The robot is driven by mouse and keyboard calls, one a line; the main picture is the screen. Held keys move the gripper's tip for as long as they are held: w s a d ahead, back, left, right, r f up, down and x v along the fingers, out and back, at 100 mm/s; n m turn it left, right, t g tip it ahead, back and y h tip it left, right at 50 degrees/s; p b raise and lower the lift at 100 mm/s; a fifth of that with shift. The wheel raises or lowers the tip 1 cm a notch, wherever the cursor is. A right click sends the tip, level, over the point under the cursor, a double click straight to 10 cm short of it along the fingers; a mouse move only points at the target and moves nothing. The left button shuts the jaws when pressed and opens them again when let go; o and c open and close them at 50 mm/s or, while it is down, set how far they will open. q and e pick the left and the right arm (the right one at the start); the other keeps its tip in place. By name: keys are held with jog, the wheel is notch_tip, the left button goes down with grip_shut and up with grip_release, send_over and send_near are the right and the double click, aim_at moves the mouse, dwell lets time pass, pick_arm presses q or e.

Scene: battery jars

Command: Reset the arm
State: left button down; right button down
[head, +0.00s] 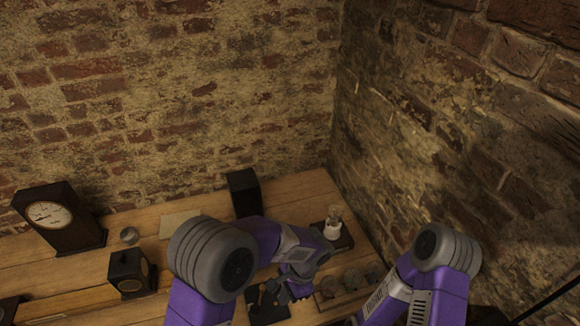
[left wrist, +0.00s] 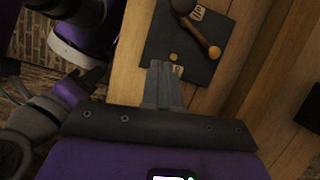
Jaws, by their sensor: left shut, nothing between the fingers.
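My left gripper (head: 287,291) is over the front part of the wooden table (head: 130,303) in the head view. In the left wrist view its two fingers (left wrist: 165,80) lie together, shut and empty. They point at the lower edge of a dark board (left wrist: 185,45) that carries a brown handle with a round knob (left wrist: 213,52) and small paper labels. Whether the fingertips touch the board cannot be told. My right arm (head: 440,265) shows at the lower right of the head view; its gripper is out of view.
A dark clock (head: 50,215) stands at the left, near a small dark box with a dial (head: 130,272). A tall black box (head: 243,190) stands at the back. A glass jar (head: 333,222) and several round pieces (head: 352,279) are at the right. Brick walls (head: 180,90) close the corner.

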pick_arm(q)
jog(key=shift+w+d+n+g+h, duration=0.15)
jog(key=shift+w+d+n+g, duration=0.15)
jog(key=shift+w+n, duration=0.35)
jog(key=shift+w+d+n+g+h, duration=0.2)
jog(key=shift+w+d+n, duration=0.15)
jog(key=shift+n, duration=0.5)
